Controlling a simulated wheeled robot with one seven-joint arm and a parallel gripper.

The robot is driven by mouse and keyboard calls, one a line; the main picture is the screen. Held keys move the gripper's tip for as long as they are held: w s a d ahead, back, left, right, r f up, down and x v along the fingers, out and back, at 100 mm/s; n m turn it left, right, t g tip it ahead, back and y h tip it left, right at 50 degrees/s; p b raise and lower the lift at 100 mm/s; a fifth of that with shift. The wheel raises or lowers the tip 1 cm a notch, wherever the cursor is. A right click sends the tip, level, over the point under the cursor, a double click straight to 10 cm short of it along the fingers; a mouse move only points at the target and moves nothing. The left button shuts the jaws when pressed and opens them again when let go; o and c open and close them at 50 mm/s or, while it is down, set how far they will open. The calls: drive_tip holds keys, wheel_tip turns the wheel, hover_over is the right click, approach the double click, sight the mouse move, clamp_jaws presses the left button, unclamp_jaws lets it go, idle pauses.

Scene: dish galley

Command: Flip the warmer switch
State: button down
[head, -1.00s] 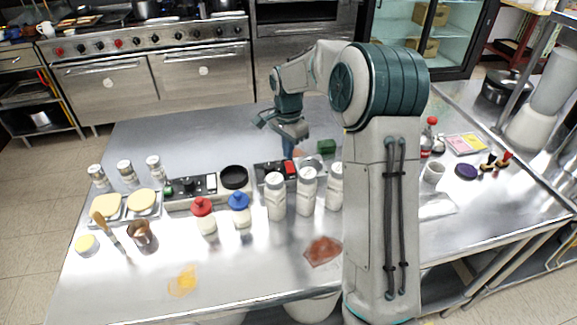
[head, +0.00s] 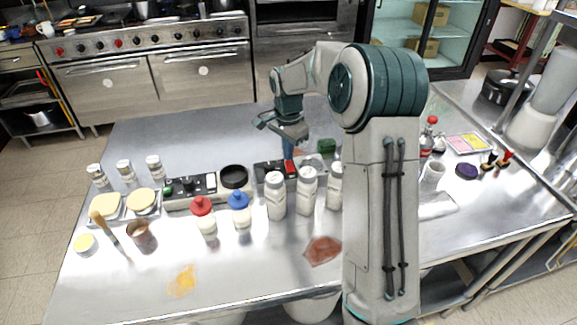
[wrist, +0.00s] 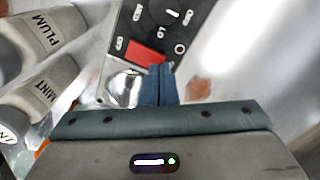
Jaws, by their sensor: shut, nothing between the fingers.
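A black control panel (head: 265,172) with a red rocker switch (head: 291,167) sits at the middle of the steel table. In the wrist view the red switch (wrist: 146,52) lies just beyond my fingertips, with the black panel (wrist: 165,20) carrying a round knob and small white-marked fittings. My gripper (head: 288,154) points down above the switch end of the panel. Its blue fingers (wrist: 160,70) are together and empty, at or very near the switch's edge; contact cannot be told.
White-capped bottles (head: 275,196) stand close in front of the panel; the wrist view shows PLUM (wrist: 48,30) and MINT (wrist: 42,95) labels.

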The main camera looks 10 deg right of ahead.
drive_tip(key=shift+f+b, duration=0.35)
drive_tip(key=shift+f, duration=0.25)
idle(0.3)
drive_tip(key=shift+r+p, duration=2.5)
drive_tip(key=shift+r, duration=1)
drive_tip(key=s+r+n+t, duration=0.1)
drive_tip(key=s+r+n, duration=0.25)
drive_tip(key=s, duration=0.45)
drive_tip(key=s+r+n+t, duration=0.1)
drive_tip(key=s+r+n, duration=0.2)
drive_tip(key=s+r, duration=0.35)
drive_tip(key=s+f+n, duration=0.1)
drive_tip(key=s+n, duration=0.1)
drive_tip(key=s, duration=0.6)
drive_tip(key=s+f+n+t, duration=0.1)
drive_tip(key=s+f+n, duration=0.1)
drive_tip(key=s, duration=0.6)
drive_tip(key=shift+s+f+n, duration=0.15)
drive_tip(key=shift+s+n, duration=0.2)
drive_tip(key=shift+n, duration=0.5)
